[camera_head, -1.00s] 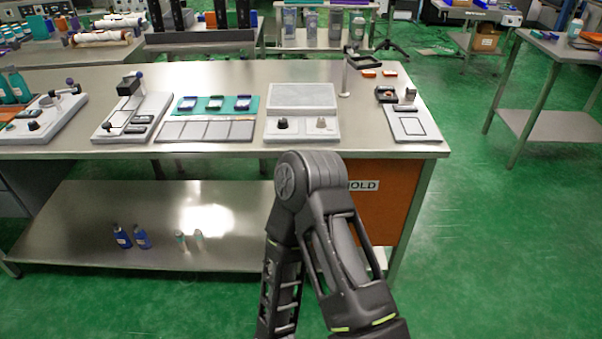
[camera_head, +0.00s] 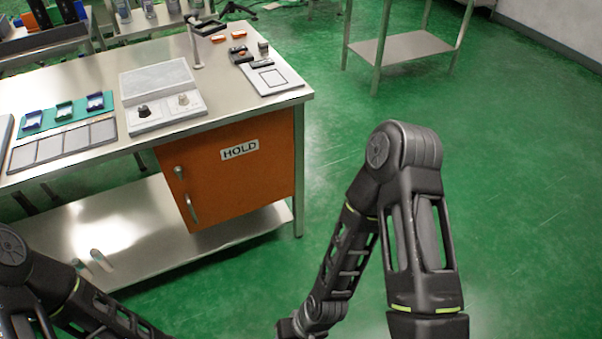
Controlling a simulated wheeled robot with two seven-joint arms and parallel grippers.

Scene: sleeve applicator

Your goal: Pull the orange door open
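The orange door (camera_head: 225,190) is the front of a cabinet under the right end of the steel workbench. It is shut and bears a white label reading HOLD (camera_head: 239,150). A vertical metal handle (camera_head: 190,208) sits near its left edge, with a small round fitting (camera_head: 179,172) above it. My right arm stands in front and to the right of the cabinet, apart from it; its hand end is low at the bottom of the picture, and the fingers do not show. My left arm is at the lower left, and its gripper is out of the picture.
The steel workbench (camera_head: 225,108) holds a control box (camera_head: 160,95), a tray with blue holders (camera_head: 62,125) and a small fixture (camera_head: 270,75). A lower shelf (camera_head: 130,225) runs left of the cabinet. Green floor (camera_head: 345,120) is clear to the right, with another table (camera_head: 400,48) beyond.

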